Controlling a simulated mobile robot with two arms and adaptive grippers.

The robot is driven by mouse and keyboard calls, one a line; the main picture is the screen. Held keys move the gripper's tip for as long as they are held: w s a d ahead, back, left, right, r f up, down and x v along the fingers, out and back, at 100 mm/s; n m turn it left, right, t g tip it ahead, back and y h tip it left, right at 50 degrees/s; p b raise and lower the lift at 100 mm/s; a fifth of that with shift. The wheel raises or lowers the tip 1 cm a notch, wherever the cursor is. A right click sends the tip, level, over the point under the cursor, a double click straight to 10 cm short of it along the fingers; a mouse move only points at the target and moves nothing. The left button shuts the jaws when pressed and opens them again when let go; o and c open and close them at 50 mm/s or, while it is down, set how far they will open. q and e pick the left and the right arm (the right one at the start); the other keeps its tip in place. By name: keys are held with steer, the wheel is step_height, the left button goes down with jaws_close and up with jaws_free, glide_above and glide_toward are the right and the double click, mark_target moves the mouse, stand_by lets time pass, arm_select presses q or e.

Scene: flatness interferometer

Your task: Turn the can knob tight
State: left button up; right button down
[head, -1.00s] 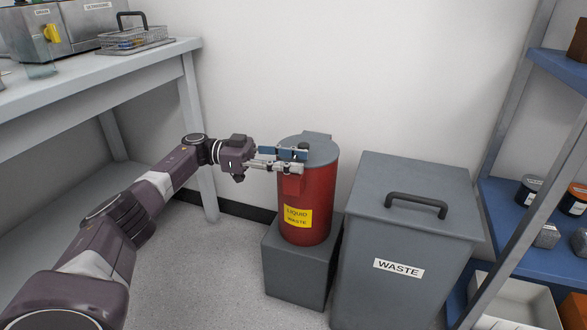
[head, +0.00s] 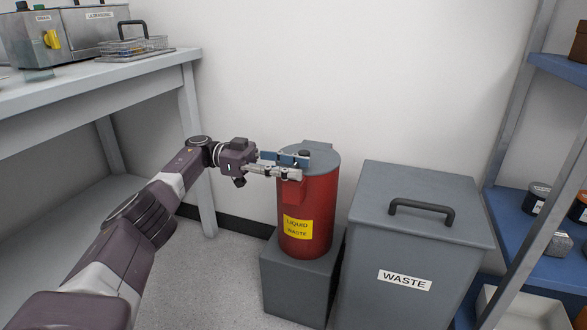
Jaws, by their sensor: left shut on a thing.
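The red can (head: 319,214) has a grey lid and a yellow LIQUID WASTE label. It stands upright on a grey block (head: 284,288). A small dark knob (head: 304,153) shows at the near side of the can's lid, mostly hidden by the fingers. My left gripper (head: 299,166) reaches in from the left at lid height, and its fingers are shut on the knob. My right gripper is not in view.
A grey WASTE bin (head: 403,255) with a handle on its lid stands right beside the can. A bench (head: 105,80) with a wire basket (head: 131,43) is at left. A blue shelf unit (head: 508,222) is at right.

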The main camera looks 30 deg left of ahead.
mark_target(293, 166)
arm_select(q)
steer(key=o, duration=1.2)
steer(key=shift+r, duration=0.1)
step_height(293, 166, up, 10)
steer(key=shift+f, duration=0.1)
